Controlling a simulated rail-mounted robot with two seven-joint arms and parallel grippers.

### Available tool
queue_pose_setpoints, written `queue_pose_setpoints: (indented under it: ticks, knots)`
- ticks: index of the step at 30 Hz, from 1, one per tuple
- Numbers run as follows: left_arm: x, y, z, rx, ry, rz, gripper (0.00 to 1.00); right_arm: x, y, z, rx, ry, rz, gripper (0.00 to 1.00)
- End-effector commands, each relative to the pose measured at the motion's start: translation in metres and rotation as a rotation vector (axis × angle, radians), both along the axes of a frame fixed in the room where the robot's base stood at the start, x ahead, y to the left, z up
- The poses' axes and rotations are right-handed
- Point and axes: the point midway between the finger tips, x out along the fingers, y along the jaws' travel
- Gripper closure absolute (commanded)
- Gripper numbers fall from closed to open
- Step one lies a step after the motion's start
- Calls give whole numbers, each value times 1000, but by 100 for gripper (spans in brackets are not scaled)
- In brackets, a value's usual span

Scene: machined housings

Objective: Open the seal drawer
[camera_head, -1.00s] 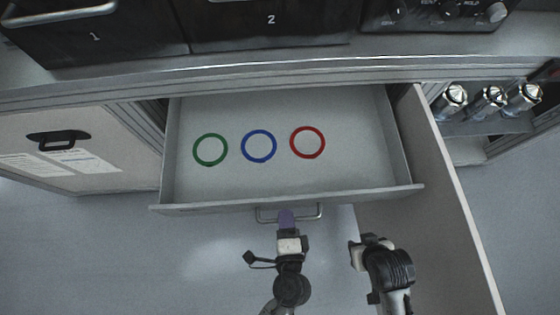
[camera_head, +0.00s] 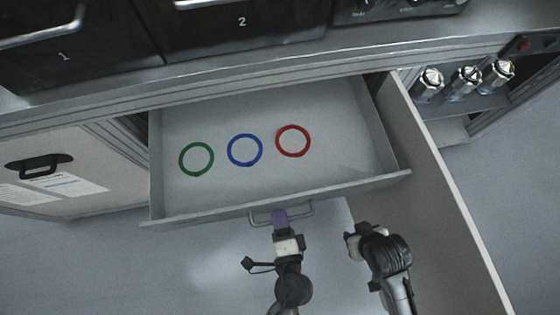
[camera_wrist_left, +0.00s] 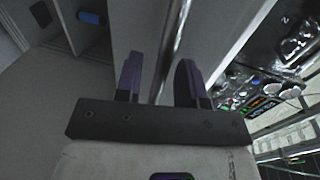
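The seal drawer (camera_head: 380,180) is pulled out from under the worktop and its inside is exposed. A green ring (camera_head: 196,159), a blue ring (camera_head: 245,150) and a red ring (camera_head: 293,141) lie flat in it. Its metal bar handle (camera_head: 306,209) is on the front panel. My left gripper (camera_head: 280,219) is at the handle, its purple finger overlapping it. In the left wrist view the two purple fingers (camera_wrist_left: 160,80) are well apart, beside a pale panel edge; contact with the handle is unclear. My right gripper (camera_head: 356,243) is right of it, away from the handle; its finger gap is unclear.
An open cabinet door or side panel (camera_head: 440,190) stands right of the drawer, close to my right arm. A panel with a black handle (camera_head: 38,165) is at left. Several metal cylinders (camera_head: 466,79) stand at right. Numbered black units (camera_head: 235,35) sit on the worktop.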

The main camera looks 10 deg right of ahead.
Motion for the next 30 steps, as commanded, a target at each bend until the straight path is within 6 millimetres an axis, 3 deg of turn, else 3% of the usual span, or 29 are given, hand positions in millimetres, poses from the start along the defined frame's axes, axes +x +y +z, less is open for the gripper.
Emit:
queue_pose_setpoints:
  ticks: [18,24,30]
  knots:
    - [-104,-6,22,0,2,-2,64,0,1,9,3,-2,-2,57]
    - [-124,-8,26,1,0,-1,64,0,-1,10,-2,-1,1,57]
    - [-132,-8,28,-1,0,0,64,0,-2,11,-7,-1,4,57]
